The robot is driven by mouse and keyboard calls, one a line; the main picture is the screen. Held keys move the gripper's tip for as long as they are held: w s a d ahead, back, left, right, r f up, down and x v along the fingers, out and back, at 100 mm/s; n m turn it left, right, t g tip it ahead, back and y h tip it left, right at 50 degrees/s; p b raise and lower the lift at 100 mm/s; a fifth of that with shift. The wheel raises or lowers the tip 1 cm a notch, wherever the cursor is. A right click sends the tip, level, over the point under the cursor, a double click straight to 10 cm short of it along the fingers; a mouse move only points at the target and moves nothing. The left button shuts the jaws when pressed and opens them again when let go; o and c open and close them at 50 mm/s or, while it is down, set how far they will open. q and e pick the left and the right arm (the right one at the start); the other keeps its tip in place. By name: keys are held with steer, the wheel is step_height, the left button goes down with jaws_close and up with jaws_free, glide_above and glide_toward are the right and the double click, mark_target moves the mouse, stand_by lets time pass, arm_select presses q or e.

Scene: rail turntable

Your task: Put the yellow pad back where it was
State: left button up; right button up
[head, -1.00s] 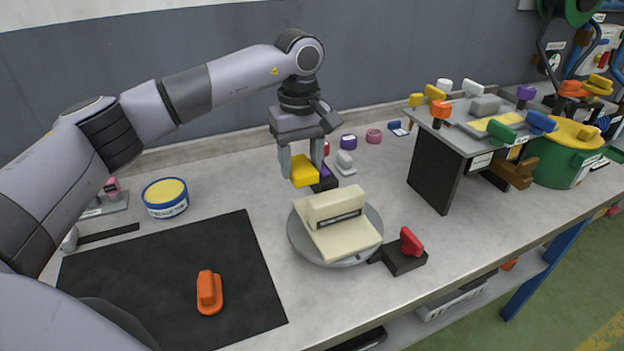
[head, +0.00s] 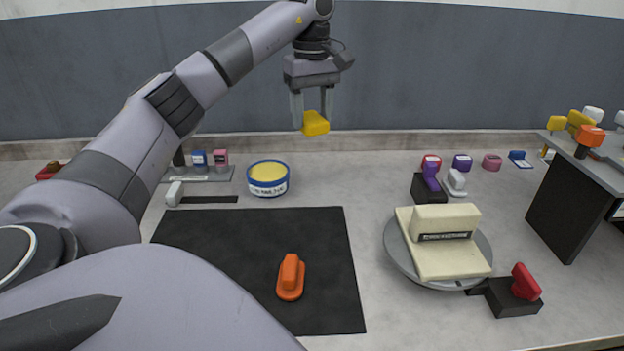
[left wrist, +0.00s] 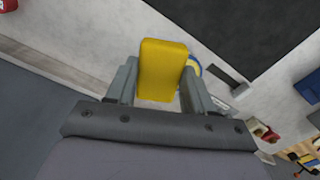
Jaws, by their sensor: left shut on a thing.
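The yellow pad (head: 315,123) is a small yellow block held between the fingers of my left gripper (head: 312,108), which is shut on it. It hangs in the air in front of the grey wall, above the back of the bench. In the left wrist view the yellow pad (left wrist: 162,70) sits between the two fingers of the left gripper (left wrist: 160,82). A round blue tin (head: 268,178) with a yellow top stands on the bench below and left of it. My right gripper does not show.
A black mat (head: 230,250) bears an orange handled block (head: 291,277). A grey turntable (head: 398,255) bears a cream block (head: 447,245). A red handled piece (head: 525,283) sits on a black block. Several small stamps stand at the back. A raised shelf (head: 575,205) stands at right.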

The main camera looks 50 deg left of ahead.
mark_target(312, 133)
arm_select(q)
step_height(312, 133, down, 12)
steer(key=shift+r+b, duration=0.1)
steer(key=shift+b, duration=0.6)
steer(key=shift+f, duration=2.4)
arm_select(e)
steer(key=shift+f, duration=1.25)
arm_select(q)
steer(key=shift+f, duration=0.45)
steer(key=o, duration=0.9)
steer(key=shift+o, duration=0.2)
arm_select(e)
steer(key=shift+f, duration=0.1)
arm_select(q)
steer(key=shift+r, duration=0.1)
step_height(312, 133, up, 13)
steer(key=shift+f, duration=0.1)
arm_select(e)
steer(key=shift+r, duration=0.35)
